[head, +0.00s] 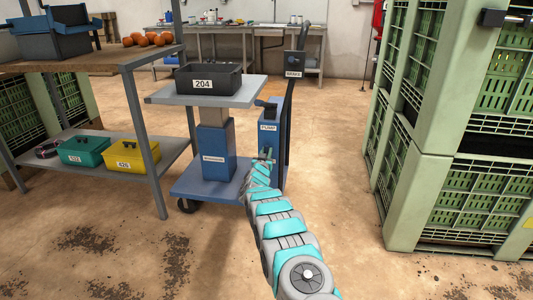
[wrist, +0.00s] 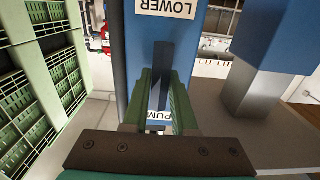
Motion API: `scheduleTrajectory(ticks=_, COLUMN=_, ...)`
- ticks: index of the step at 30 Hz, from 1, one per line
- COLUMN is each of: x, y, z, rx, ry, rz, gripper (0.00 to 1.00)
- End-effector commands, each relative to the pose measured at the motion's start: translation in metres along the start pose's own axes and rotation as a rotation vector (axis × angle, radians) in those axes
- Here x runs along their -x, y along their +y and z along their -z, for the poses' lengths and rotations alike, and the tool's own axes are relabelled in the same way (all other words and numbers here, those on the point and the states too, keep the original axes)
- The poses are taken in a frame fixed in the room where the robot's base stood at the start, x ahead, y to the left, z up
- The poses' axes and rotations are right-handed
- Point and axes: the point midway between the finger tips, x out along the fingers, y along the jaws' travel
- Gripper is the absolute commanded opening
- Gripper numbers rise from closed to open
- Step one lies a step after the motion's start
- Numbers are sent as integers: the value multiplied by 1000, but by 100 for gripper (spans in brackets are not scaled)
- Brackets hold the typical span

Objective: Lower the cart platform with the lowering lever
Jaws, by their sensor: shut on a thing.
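The cart platform (head: 240,94) is a light grey plate on a column above the cart's blue base (head: 190,180), with a dark bin marked 204 (head: 207,80) on it. A blue housing labelled PUMP (head: 268,140) stands at its right. My gripper (head: 263,163) is at this housing, low on its front. In the wrist view, the green fingers are closed around a dark upright lever (wrist: 162,58) in front of the blue panel. A LOWER label (wrist: 166,8) shows upside down beyond the lever, and a PUMP label is partly hidden between the fingers.
A black post carries a labelled box (head: 294,65) behind the housing. Stacked green crates (head: 405,190) stand to the right. Floor is clear between the cart and crates.

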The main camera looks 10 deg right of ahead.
Motion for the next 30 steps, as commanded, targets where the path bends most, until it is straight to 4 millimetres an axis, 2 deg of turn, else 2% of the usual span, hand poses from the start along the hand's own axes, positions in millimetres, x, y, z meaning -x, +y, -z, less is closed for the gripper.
scheduleTrajectory(ticks=11, x=0, y=1, z=-1, rx=-137, ry=2, rz=0, gripper=0)
scheduleTrajectory(ticks=30, x=0, y=5, z=-7, rx=-725, ry=0, rz=1, gripper=0)
